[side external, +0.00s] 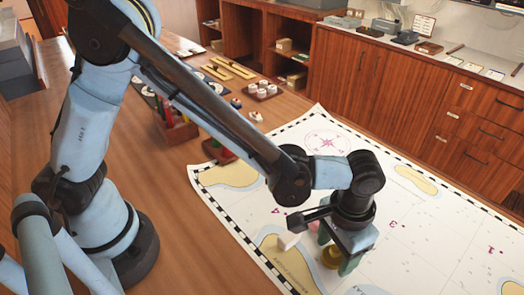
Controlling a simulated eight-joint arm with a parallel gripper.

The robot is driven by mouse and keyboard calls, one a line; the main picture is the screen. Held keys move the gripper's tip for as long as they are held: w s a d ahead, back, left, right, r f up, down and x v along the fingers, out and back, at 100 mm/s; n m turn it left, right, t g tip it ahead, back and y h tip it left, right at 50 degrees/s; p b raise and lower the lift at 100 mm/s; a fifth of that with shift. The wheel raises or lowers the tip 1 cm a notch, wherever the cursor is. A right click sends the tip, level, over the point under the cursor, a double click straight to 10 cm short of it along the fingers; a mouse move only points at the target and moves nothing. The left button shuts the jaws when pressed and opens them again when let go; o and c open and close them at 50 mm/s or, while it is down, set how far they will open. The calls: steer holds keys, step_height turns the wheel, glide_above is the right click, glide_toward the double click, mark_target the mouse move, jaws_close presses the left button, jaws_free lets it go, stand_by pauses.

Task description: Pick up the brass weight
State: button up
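The brass weight (331,258) is a small, round, gold-coloured piece low over the white chart (425,240). My gripper (338,256) points down at it, with its teal fingers apart and the weight showing between them. The arm and fingers hide part of the weight. I cannot tell whether the fingers touch it or whether it rests on the chart.
A small white piece (288,240) shows just left of my gripper. A rack with coloured items (178,130), a tray of white pieces (262,90) and brass instruments (230,68) lie farther back on the wooden table (185,210). The chart's right side looks clear.

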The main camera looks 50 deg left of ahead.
steer(key=c, duration=1)
steer(key=shift+r, duration=0.15)
